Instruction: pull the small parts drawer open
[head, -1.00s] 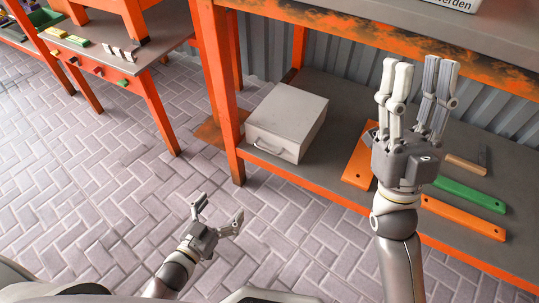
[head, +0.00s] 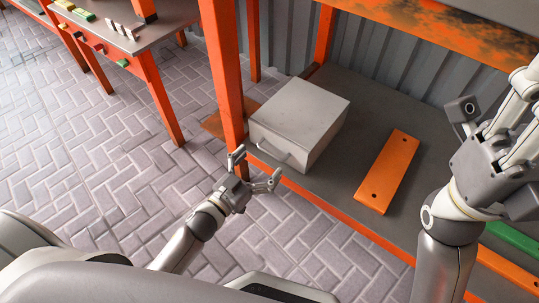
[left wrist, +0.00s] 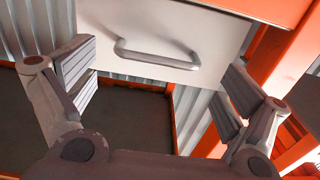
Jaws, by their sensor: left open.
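The small parts drawer is a plain light grey box (head: 305,115) on the lower shelf, with a bar handle (head: 272,151) low on its front. My left gripper (head: 257,166) is open and empty just before that front, near the handle. In the left wrist view, which looks upside down, the pale drawer front (left wrist: 225,45) and its metal handle (left wrist: 155,57) lie between the spread fingers (left wrist: 158,75). No finger visibly touches the handle. My right gripper (head: 505,125) is at the right edge, its fingertips partly cut off.
An orange post (head: 223,85) stands just left of the box. An orange bar (head: 388,172) lies on the shelf to the right, and a green bar (head: 515,240) lies farther right. Another orange bench (head: 152,85) stands at the upper left. Brick paving is clear in front.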

